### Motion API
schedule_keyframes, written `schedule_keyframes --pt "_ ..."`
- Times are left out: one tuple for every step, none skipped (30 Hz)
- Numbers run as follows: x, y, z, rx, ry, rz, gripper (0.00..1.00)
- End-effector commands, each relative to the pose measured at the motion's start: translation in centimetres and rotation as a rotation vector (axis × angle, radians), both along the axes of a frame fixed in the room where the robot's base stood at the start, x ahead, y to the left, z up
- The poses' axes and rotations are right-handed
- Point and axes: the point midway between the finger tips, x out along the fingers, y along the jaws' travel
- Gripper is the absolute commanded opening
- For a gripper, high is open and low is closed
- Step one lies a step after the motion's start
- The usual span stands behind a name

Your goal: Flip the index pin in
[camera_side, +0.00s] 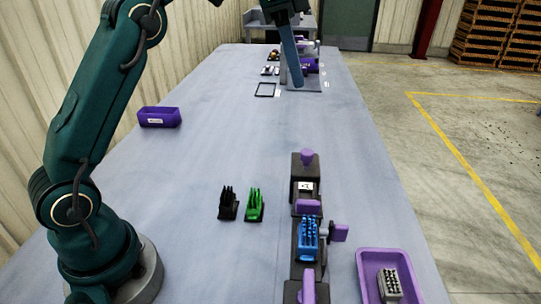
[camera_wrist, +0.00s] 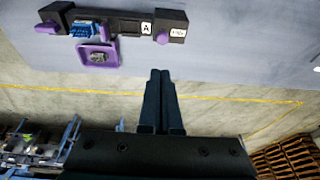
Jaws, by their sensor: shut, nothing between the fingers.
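The dark fixture (camera_side: 306,225) stands on the table at the front right, with a blue spiked block (camera_side: 307,240) seated in it. Several purple parts stick out of it: a knob at its far end, a tab in its middle and a handle (camera_side: 339,232) on its right side. I cannot tell which one is the index pin, or its position. The fixture also shows in the wrist view (camera_wrist: 130,22), at the upper left with an "A" label. My gripper (camera_side: 299,85) is high above the table, well away from the fixture. Its fingers (camera_wrist: 160,73) are together and empty.
A purple tray (camera_side: 365,268) with a grey block (camera_side: 389,284) lies right of the fixture. Black (camera_side: 228,204) and green (camera_side: 254,205) spiked blocks stand left of it. A purple bin (camera_side: 160,117) sits at the left edge. The mid-table is clear; more equipment stands at the far end.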

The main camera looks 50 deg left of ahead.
Motion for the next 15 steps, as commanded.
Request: schedule_keyframes --pt "0.0 -0.1 -0.2 -0.001 0.003 -0.001 0.00" --pt "0.0 -0.1 -0.4 0.000 0.003 0.000 0.00" --pt "0.1 -0.1 -0.6 0.000 0.003 0.000 0.00" --pt "0.1 -0.2 -0.8 -0.001 0.003 -0.001 0.00" --pt "0.1 -0.2 -0.9 0.000 0.003 0.000 0.00" --pt "0.1 -0.2 -1.1 0.000 0.003 0.000 0.00" --pt "0.2 -0.3 -1.3 0.001 0.002 -0.001 0.00" --pt "0.2 -0.3 -1.5 0.001 0.003 -0.001 0.00" --pt "0.2 -0.3 -1.7 0.002 0.003 -0.001 0.00" --pt "0.2 -0.3 -1.9 0.002 0.003 -0.001 0.00" --pt "0.3 -0.4 -2.3 0.001 0.003 -0.001 0.00" --pt "0.4 -0.5 -2.7 0.001 0.003 -0.001 0.00" --pt "0.5 -0.6 -3.0 0.000 0.004 -0.001 0.00" --pt "0.6 -0.6 -3.4 0.001 0.005 -0.001 0.00" --pt "0.6 -0.7 -3.8 0.000 0.004 -0.001 0.00"
